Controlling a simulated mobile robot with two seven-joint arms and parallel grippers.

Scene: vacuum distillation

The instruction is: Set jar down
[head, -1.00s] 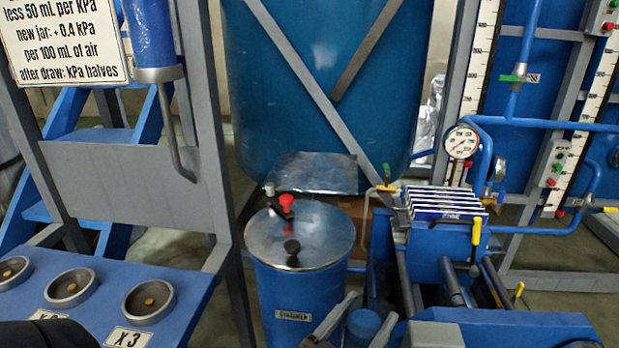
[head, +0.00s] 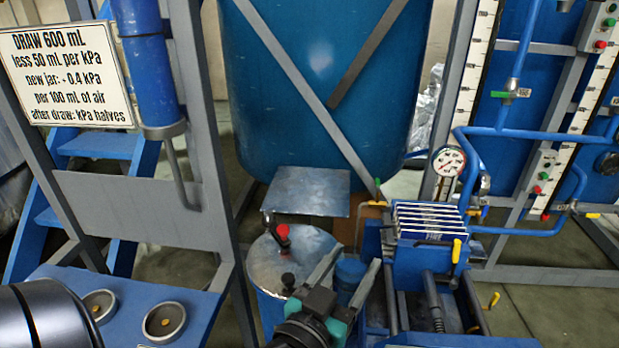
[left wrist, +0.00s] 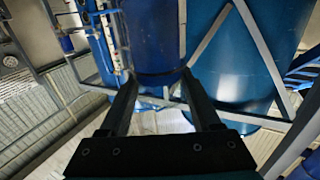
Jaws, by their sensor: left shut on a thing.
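My left gripper (head: 345,272) shows at the bottom middle of the head view, its two grey fingers on either side of a small blue jar (head: 350,271). It is shut on the jar. In the left wrist view the jar (left wrist: 152,40) is a blue cylinder at the far end of the fingers (left wrist: 158,92). In the head view the jar stands out in front of the gap between the lidded blue drum (head: 268,308) and the plate-stack machine (head: 430,255). What lies directly beneath the jar is hidden. My right gripper is not in view.
A blue bench with round pads (head: 165,322) lies at the lower left, under a frame with a lettered sign (head: 65,75). A flat metal plate (head: 308,190) sits behind the drum. A big blue tank (head: 320,80), a gauge (head: 448,160) and pipes stand behind.

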